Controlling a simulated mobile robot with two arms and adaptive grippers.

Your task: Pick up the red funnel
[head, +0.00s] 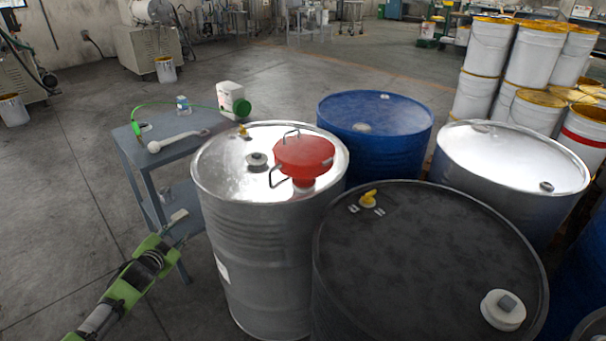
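The red funnel (304,152) sits on the lid of the silver steel drum (262,240), toward the right side of the lid. It has a wide round top, a narrower red part below and wire handles, one at its back and one sticking out to the left. My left gripper (182,222) is low at the left of the drum, in front of the small table and well apart from the funnel. Its fingers are small and seen at an angle, so I cannot tell whether they are open. My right gripper is out of view.
A blue drum (375,130), a black-topped drum (430,250) and another silver drum (510,160) crowd the right. A grey table (160,160) holds a white ladle-like tool (175,141) and a green-capped white bottle (232,101). White buckets (488,48) are stacked behind.

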